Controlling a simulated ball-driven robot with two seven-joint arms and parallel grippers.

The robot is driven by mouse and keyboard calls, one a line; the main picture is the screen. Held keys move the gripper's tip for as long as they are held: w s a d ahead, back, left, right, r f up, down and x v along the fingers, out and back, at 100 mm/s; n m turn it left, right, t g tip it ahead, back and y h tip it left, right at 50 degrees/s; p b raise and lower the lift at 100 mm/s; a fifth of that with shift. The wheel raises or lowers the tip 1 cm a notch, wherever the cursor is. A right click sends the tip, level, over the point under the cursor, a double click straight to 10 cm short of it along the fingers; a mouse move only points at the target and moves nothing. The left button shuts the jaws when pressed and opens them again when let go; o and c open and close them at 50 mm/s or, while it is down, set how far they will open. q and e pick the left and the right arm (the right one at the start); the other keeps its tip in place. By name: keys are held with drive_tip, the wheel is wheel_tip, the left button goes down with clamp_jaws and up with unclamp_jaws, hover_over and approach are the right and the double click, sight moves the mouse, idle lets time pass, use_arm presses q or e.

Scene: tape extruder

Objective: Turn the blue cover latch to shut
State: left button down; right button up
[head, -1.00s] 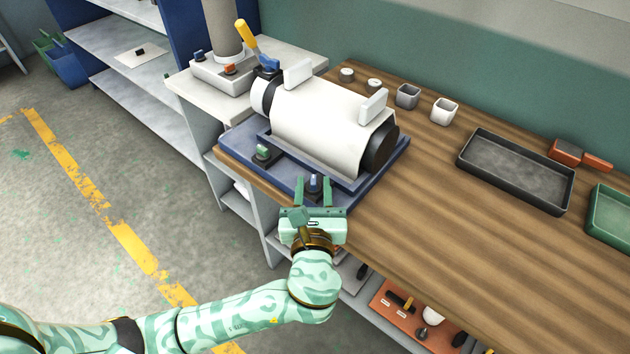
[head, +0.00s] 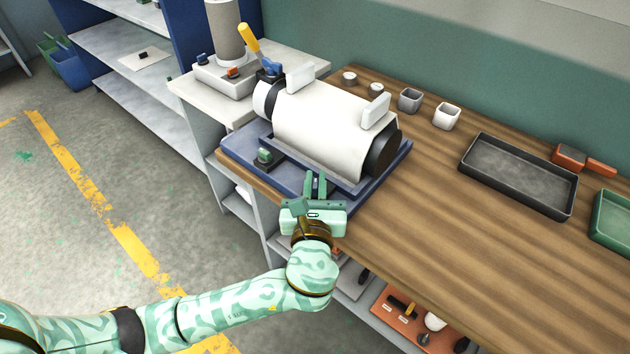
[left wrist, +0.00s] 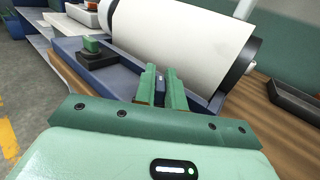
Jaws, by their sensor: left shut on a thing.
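The blue cover latch (left wrist: 161,77) is mostly hidden between the fingers of my left gripper (left wrist: 161,84). Only a thin blue-grey strip of it shows in the left wrist view, so its turn angle cannot be told. In the head view my left gripper (head: 315,183) is at the front edge of the machine's blue base, with its fingers closed in on the latch from the front. The machine has a white curved cover (head: 322,135) behind the latch. My right gripper is not in view.
A green knob on a dark block (head: 264,157) stands left of the latch. A yellow-handled lever (head: 249,40) rises at the machine's left end. Cups (head: 410,99), a black tray (head: 518,172) and an orange tool (head: 570,157) lie right. The wooden bench between is clear.

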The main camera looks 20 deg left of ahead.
use_arm(q)
drive_tip(key=shift+r+m+t+h+p, duration=0.3)
drive_tip(key=shift+m+h+p, duration=0.6)
drive_tip(key=shift+h+p, duration=0.35)
drive_tip(key=shift+m+h+p, duration=0.3)
drive_tip(key=shift+h+p, duration=0.05)
drive_tip(key=shift+h, duration=0.2)
drive_tip(key=h, duration=0.1)
drive_tip(key=m+h, duration=0.1)
drive_tip(key=shift+f+m+h+p, duration=0.2)
drive_tip(key=shift+m+h+p, duration=0.1)
drive_tip(key=shift+p, duration=0.1)
drive_tip(key=shift+f+m+h, duration=0.15)
drive_tip(key=shift+m+h, duration=0.45)
drive_tip(key=shift+h, duration=0.3)
drive_tip(key=shift+m+h+b, duration=0.35)
drive_tip(key=shift+m+h, duration=0.55)
drive_tip(key=shift+h, duration=0.5)
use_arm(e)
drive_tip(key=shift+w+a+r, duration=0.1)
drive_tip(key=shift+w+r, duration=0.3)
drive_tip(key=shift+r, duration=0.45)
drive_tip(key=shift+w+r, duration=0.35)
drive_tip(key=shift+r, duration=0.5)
use_arm(q)
drive_tip(key=shift+g+h, duration=0.3)
drive_tip(key=shift+g, duration=0.1)
drive_tip(key=c, duration=1.5)
unclamp_jaws()
drive_tip(key=shift+o, duration=0.2)
